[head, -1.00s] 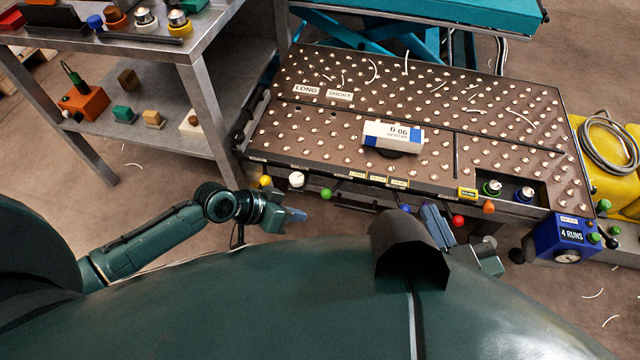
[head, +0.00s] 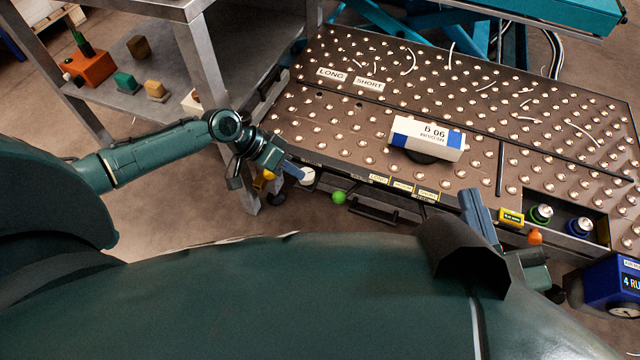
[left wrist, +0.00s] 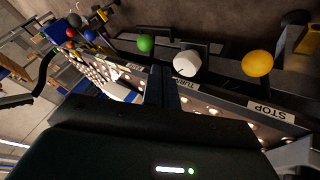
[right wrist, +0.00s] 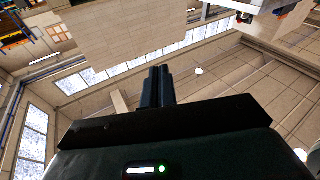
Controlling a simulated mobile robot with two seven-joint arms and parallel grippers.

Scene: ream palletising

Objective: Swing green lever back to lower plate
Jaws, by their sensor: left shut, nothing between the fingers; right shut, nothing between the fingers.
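The green lever's ball knob (head: 339,197) sits just off the front edge of the ball-topped table (head: 335,128), right of a white knob (head: 307,176). The green knob (left wrist: 146,43) also shows in the left wrist view, left of the white one. My left gripper (head: 296,170) is shut and empty at the table's front rail, close to the white knob and left of the green knob; I cannot tell whether it touches anything. My right gripper (head: 477,208) is shut and empty by the front edge further right. Which label is the lower plate is unclear.
A yellow knob (head: 263,181) is beside my left gripper. A blue-and-white ream (head: 428,139) lies on the table. A grey shelf unit (head: 205,60) stands at the left, and a blue counter box (head: 612,285) at the right.

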